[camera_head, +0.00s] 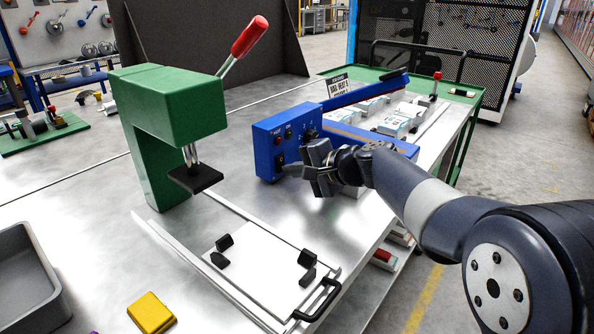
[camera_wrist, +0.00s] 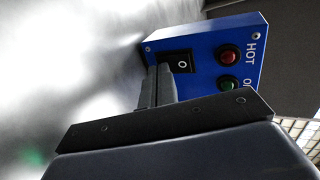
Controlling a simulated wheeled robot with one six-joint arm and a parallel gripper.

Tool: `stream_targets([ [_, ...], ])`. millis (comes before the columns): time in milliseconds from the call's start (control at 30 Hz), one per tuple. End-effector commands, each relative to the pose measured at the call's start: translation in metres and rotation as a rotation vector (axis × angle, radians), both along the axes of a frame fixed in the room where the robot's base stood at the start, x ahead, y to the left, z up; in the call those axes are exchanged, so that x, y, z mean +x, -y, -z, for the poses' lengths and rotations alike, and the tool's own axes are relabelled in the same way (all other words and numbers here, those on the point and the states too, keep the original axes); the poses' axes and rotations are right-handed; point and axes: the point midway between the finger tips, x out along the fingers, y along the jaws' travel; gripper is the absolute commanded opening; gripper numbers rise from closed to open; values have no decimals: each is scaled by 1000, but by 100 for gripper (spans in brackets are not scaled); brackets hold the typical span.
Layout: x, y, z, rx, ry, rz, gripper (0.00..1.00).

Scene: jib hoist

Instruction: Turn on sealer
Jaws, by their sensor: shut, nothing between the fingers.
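The sealer is a blue box (camera_head: 266,152) with a long blue arm and black handle, standing on the metal table. Its front panel (camera_wrist: 220,58) shows in the wrist view with a black rocker switch (camera_wrist: 181,63) marked O, a red lamp (camera_wrist: 228,55) labelled HOT and a green lamp (camera_wrist: 228,84) below it. My gripper (camera_head: 284,171) is at the lower part of the panel. In the wrist view its shut fingers (camera_wrist: 158,72) point at the switch's left edge, very close; I cannot tell whether they touch it. Nothing is held.
A green press (camera_head: 165,105) with a red-tipped lever stands left of the sealer. A sliding white plate (camera_head: 262,262) with black clamps lies in front. A yellow block (camera_head: 151,313) and grey bin (camera_head: 28,280) are nearer. White packs (camera_head: 397,122) lie behind the sealer.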

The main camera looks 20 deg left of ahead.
Motion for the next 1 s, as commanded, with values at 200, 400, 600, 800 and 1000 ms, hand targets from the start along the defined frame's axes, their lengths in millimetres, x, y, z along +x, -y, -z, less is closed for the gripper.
stream_targets([
  [200,2,-4,4,0,0,0,0],
  [400,2,-4,2,0,0,0,0],
  [600,2,-4,-3,1,0,0,0],
  [800,2,-4,-15,2,3,-1,0],
  [1000,1,-4,-16,1,2,0,0],
])
